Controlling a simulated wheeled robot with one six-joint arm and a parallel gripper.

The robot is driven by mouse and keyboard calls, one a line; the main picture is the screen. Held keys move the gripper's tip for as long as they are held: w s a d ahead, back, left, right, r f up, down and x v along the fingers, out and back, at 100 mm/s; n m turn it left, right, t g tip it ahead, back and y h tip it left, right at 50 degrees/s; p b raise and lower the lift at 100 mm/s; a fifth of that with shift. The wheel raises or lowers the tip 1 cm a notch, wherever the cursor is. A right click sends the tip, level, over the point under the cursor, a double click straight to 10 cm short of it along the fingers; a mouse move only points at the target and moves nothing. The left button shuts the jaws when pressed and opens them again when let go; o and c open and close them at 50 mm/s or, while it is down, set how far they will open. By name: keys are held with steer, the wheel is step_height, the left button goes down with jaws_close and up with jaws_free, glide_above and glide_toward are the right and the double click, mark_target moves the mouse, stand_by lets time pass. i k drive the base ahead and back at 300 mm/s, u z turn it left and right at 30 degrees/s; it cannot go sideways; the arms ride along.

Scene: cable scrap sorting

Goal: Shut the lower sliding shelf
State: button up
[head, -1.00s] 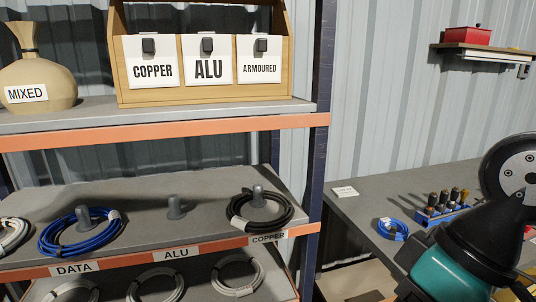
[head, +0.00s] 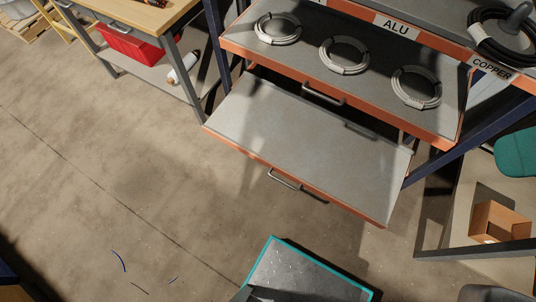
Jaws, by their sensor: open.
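The lower sliding shelf (head: 300,145) is a bare grey board with an orange front edge, low over the floor. It is pulled out well toward me, and nothing lies on it. Its grey bar handle (head: 285,180) is on the front edge. Above it is another shelf (head: 300,60) with an orange edge and its own bar handle (head: 322,94). Grey cable coils (head: 344,55) lie on that shelf. My gripper is not in view.
Concrete floor (head: 130,190) is open in front and to the left. A workbench with a red bin (head: 130,43) stands at the upper left. At right, a cardboard box (head: 500,222) sits low beside a dark frame bar.

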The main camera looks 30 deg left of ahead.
mark_target(360, 170)
steer(key=u, duration=1.45)
steer(key=k, duration=0.6)
steer(key=u, duration=0.05)
steer(key=i, duration=1.15)
steer(key=z, duration=0.4)
